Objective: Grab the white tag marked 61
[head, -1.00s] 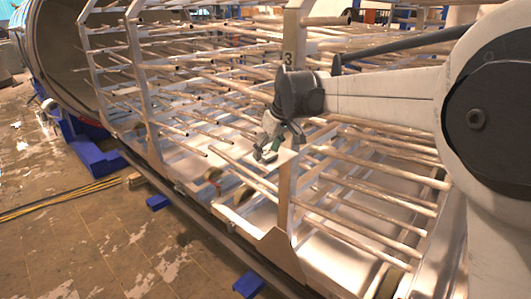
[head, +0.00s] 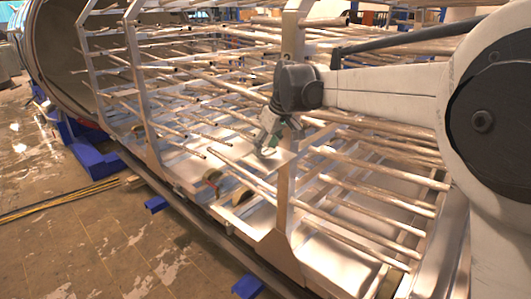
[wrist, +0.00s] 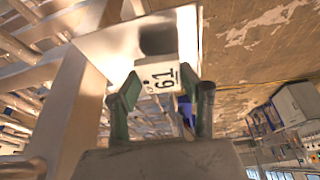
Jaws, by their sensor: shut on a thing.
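The white tag (wrist: 160,77) marked 61 sits between the fingertips of my gripper (wrist: 159,88) in the wrist view. My gripper is shut on the tag, with one green-tipped finger at each side. In the head view my gripper (head: 268,148) points down beside a metal post of the rack, in front of the rods. The tag is too small there to read, and I cannot tell whether it still touches anything behind it.
A pale metal post (wrist: 72,115) stands close on the left in the wrist view, beside a bright metal plate (wrist: 120,47). Many long rods (head: 350,200) fill the rack around my gripper. The floor (head: 80,240) left of the rack is mostly open.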

